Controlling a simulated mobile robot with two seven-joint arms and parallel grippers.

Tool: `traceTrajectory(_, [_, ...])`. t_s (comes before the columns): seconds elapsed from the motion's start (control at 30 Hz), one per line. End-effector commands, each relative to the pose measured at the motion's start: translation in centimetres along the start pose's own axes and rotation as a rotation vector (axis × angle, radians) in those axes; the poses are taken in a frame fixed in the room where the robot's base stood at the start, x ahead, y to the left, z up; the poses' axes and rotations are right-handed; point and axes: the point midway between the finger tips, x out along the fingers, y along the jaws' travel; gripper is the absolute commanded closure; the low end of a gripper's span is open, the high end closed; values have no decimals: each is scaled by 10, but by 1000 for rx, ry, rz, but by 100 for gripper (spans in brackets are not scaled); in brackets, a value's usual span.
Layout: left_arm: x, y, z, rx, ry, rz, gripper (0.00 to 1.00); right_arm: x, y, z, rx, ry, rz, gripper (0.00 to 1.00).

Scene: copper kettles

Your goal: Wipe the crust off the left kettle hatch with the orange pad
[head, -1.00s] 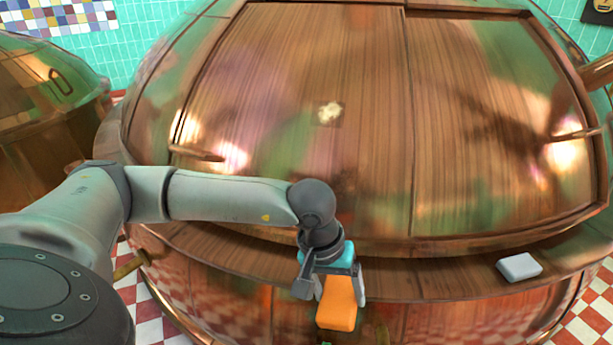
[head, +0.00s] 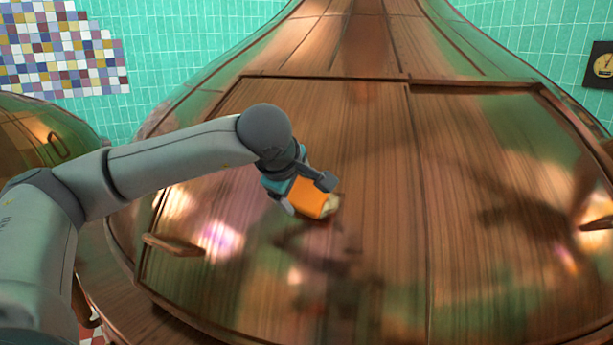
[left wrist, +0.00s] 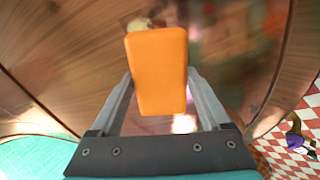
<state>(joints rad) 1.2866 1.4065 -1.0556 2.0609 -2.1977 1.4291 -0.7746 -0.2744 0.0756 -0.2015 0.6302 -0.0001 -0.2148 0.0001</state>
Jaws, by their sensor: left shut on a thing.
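My left gripper (head: 302,193) is shut on the orange pad (head: 312,200) and holds it at the left kettle hatch (head: 380,180), a brown copper panel with a handle (head: 172,245) at its lower left. The pale crust (head: 333,204) shows at the pad's right edge, partly hidden by it. In the left wrist view the pad (left wrist: 158,70) sits between both fingers, and a bit of the crust (left wrist: 139,24) shows just past its far end. I cannot tell whether the pad touches the hatch. My right gripper is not in view.
A second hatch panel (head: 500,190) with its own handle (head: 597,225) lies to the right. Another kettle (head: 35,140) stands at the far left. A gauge (head: 603,65) hangs on the green tiled wall. A small purple and yellow thing (left wrist: 299,138) shows over the checkered floor.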

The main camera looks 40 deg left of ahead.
Motion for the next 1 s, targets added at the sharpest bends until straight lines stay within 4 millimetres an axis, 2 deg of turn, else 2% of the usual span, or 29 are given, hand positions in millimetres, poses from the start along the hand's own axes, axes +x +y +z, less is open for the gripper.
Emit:
traceTrajectory(0.07, [0,-1,0,2,4,13,64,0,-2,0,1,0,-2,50])
traceTrajectory(0.23, [8,0,0,1,5,21,64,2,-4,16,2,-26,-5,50])
traceTrajectory(0.47, [31,-1,1,1,5,20,64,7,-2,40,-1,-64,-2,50])
traceTrajectory(0.7, [52,1,0,1,4,21,64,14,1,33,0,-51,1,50])
traceTrajectory(1.0, [60,1,0,3,4,21,64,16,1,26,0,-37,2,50])
